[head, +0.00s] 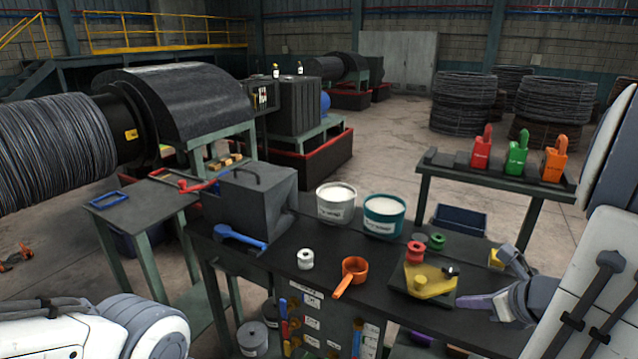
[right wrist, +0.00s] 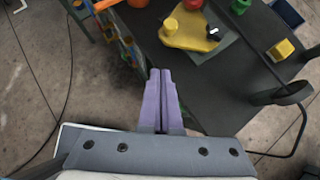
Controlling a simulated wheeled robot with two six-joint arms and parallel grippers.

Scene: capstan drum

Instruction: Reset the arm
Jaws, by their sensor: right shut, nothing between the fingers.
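My right gripper (head: 464,303) is at the right front of the dark workbench (head: 320,262), its purple fingers shut and empty. In the right wrist view the two fingers (right wrist: 160,74) lie side by side, near the bench's edge. They are apart from the yellow block (head: 428,281) on its dark plate, which also shows in the right wrist view (right wrist: 190,32).
An orange scoop (head: 354,270), a white spool (head: 305,259), a white tub (head: 336,205), a teal tub (head: 384,217) and a grey box (head: 250,205) with a blue scoop (head: 240,238) stand on the bench. Red, green and orange padlock-like blocks stand on a shelf (head: 497,171) behind.

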